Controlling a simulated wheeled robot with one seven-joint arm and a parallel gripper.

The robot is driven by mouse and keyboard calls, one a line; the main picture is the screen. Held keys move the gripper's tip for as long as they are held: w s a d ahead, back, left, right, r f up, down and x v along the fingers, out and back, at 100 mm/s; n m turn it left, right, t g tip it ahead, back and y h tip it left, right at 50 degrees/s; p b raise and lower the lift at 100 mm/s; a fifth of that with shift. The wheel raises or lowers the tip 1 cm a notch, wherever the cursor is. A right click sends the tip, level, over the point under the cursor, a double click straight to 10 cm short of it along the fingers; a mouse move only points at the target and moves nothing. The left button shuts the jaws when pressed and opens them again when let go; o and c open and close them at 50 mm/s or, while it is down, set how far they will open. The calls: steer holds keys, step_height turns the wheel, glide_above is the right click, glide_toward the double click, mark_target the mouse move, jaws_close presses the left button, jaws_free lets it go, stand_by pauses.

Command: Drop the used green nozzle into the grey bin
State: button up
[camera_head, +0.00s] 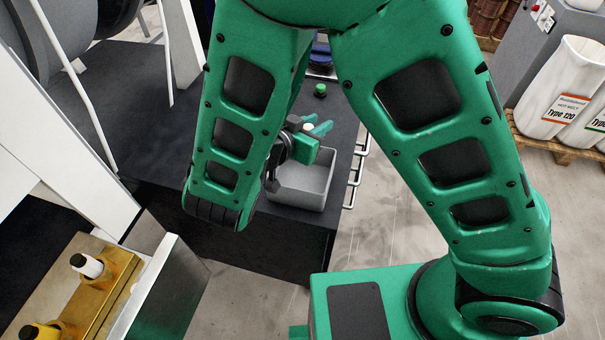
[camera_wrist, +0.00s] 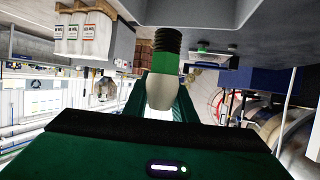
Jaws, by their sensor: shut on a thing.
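In the head view my gripper (camera_head: 316,128) is above the back part of the grey bin (camera_head: 300,197), which stands on a dark table. Its green fingers are shut on a small pale thing. The wrist view shows this as the used green nozzle (camera_wrist: 166,60), with a black ribbed end, a green band and a pale tapered end. It is held between the fingers, apart from the bin floor as far as I can tell. My arm hides part of the bin's left side; the visible bin interior looks empty.
A white rail (camera_head: 355,172) runs along the table's right edge. A brass block (camera_head: 95,290) with capped pieces is at lower left. White sacks (camera_head: 565,90) stand on a pallet at right.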

steer(key=shift+f, duration=0.5)
steer(key=o, duration=1.1)
steer(key=v, duration=1)
steer(key=shift+s+a+r, duration=0.1)
steer(key=shift+s+a, duration=0.1)
steer(key=shift+a, duration=0.05)
steer(key=shift+d, duration=0.1)
